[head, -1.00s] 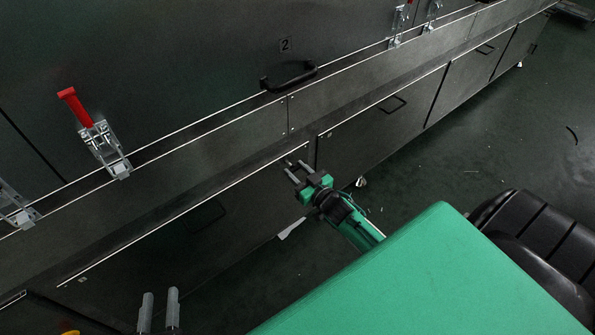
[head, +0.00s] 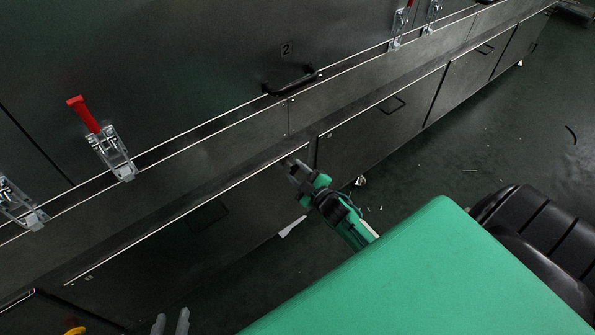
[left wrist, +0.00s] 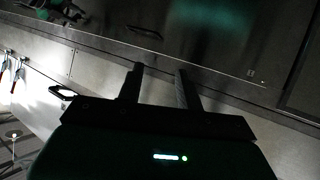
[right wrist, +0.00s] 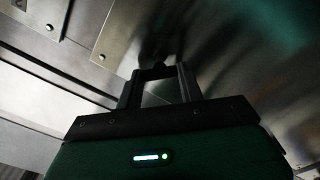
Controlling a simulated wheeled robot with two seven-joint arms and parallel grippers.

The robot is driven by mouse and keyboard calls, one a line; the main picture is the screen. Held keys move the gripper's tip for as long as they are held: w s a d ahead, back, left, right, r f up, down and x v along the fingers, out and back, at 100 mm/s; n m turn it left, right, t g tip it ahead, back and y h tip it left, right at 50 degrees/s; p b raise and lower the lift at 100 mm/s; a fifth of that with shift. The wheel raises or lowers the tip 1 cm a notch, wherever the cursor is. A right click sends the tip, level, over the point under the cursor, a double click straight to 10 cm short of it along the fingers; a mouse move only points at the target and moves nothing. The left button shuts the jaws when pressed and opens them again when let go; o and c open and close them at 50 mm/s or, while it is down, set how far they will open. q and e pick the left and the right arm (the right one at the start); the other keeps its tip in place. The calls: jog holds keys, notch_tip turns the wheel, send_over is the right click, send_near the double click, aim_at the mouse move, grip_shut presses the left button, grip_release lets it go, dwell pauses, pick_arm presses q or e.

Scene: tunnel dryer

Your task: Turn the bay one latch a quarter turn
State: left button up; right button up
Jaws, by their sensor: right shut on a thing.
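My right gripper (head: 295,166) reaches the dark lower panels of the dryer, near a panel's top right corner. In the right wrist view its fingers (right wrist: 159,75) are shut on a small dark part (right wrist: 155,72), which looks like the bay one latch. Its shape and turn angle are hard to make out in the shadow, and in the head view the gripper hides it. My left gripper (head: 171,324) shows only its fingertips at the bottom edge. In the left wrist view its fingers (left wrist: 158,80) are apart with nothing between them.
A red-handled toggle clamp (head: 115,152) sits on the ledge at left, with another clamp (head: 20,205) at the left edge. A black handle (head: 292,80) lies below the number 2. A yellow thing (head: 75,331) shows at bottom left. Open floor (head: 500,140) lies right.

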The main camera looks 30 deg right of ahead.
jog(key=shift+f+n, duration=0.1)
jog(key=shift+n, duration=0.9)
jog(key=n, duration=0.2)
jog(key=shift+n, duration=0.3)
pick_arm(q)
jog(key=shift+d+r+t+h+b, duration=0.15)
jog(key=shift+d+t+h+b, duration=0.1)
jog(key=shift+d+t+b, duration=0.25)
jog(key=shift+d+r+t+h+b, duration=0.15)
jog(key=shift+d+t+h+b, duration=0.1)
jog(key=shift+d+t, duration=0.3)
pick_arm(e)
jog(key=shift+a+f+n, duration=0.1)
jog(key=shift+n, duration=1.9)
pick_arm(q)
jog(key=shift+w+r, duration=0.2)
jog(key=shift+r, duration=0.05)
pick_arm(e)
jog(key=shift+n, duration=0.3)
jog(key=o, duration=1)
